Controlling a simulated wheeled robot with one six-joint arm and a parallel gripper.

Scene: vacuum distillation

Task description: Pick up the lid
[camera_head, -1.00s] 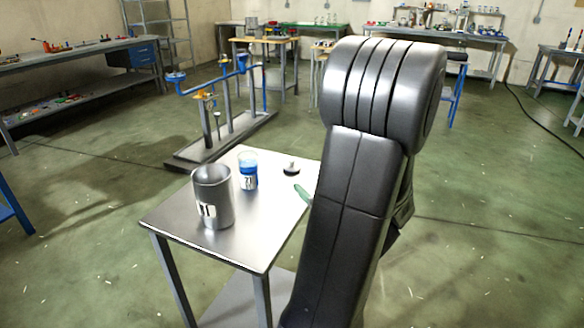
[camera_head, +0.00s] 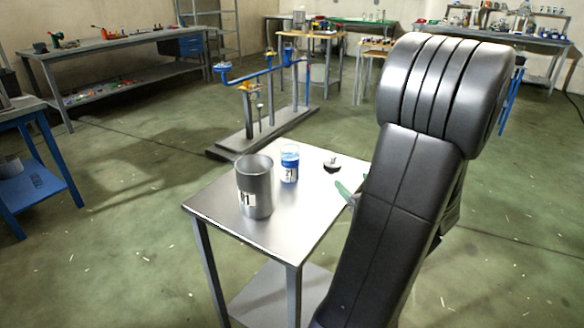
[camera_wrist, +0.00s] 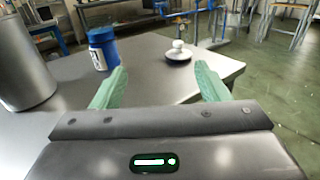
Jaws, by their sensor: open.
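In the head view my arm hides most of my gripper; one green finger (camera_head: 343,190) shows at the table's right edge.
A grey metal cylinder (camera_head: 254,190) labelled 1 and a blue-filled container (camera_head: 289,164) labelled 21 stand on the table, left of the lid. A blue pipe stand (camera_head: 262,120) is on the floor behind. Workbenches line the walls.

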